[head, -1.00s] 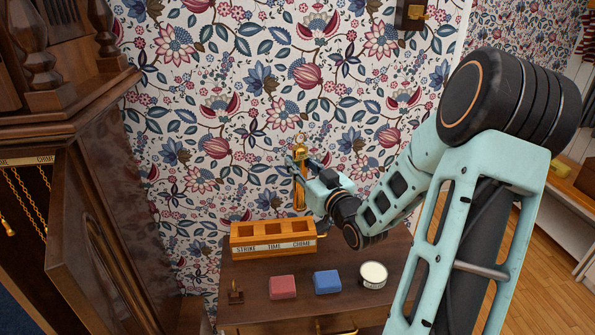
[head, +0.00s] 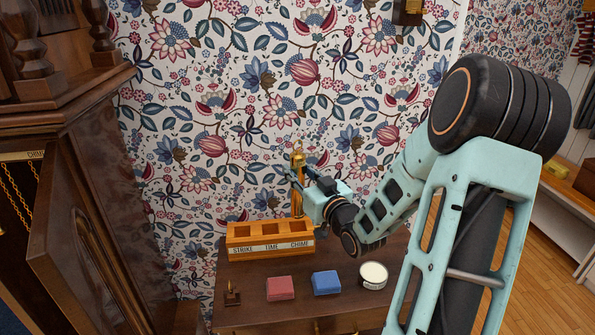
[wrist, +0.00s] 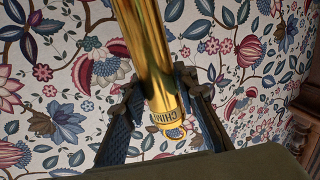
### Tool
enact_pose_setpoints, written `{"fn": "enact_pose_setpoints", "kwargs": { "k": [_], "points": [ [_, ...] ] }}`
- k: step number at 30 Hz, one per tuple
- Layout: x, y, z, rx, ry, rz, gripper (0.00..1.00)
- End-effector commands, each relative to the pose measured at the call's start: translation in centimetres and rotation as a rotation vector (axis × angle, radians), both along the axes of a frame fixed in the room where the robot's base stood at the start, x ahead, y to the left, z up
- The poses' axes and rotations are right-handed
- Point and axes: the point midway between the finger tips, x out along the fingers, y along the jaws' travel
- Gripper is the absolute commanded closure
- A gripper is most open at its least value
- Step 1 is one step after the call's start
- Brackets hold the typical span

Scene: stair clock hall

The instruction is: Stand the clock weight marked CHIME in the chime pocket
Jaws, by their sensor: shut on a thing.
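My gripper (head: 299,183) is shut on the brass clock weight (head: 297,205), a shiny cylinder with a ring on top. In the wrist view the weight (wrist: 150,50) sits between the fingers (wrist: 160,112), with the word CHIME on a band near its ring end. In the head view it hangs about upright over the right end of the wooden rack (head: 262,251), which is labelled STRIKE, TIME and CHIME. Its lower end is at the chime pocket (head: 298,227); I cannot tell whether it has entered. The strike and time pockets look empty.
The rack stands on a dark wooden cabinet top (head: 245,311) against the wallpaper. In front lie a red block (head: 280,288), a blue block (head: 326,283), a round white-topped tin (head: 373,275) and a small brown object (head: 232,294). An open clock door (head: 85,240) stands at left.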

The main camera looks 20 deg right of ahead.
Motion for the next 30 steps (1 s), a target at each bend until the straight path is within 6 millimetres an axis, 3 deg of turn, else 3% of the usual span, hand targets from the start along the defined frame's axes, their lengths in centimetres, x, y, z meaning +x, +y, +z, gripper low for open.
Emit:
{"fn": "enact_pose_setpoints", "kwargs": {
  "k": [12,30],
  "points": [
    [0.2,0.0,-2.1,-0.004,-0.016,0.001,1.0],
    [0.1,0.0,-2.2,-0.004,-0.015,0.001,1.0]
  ]
}}
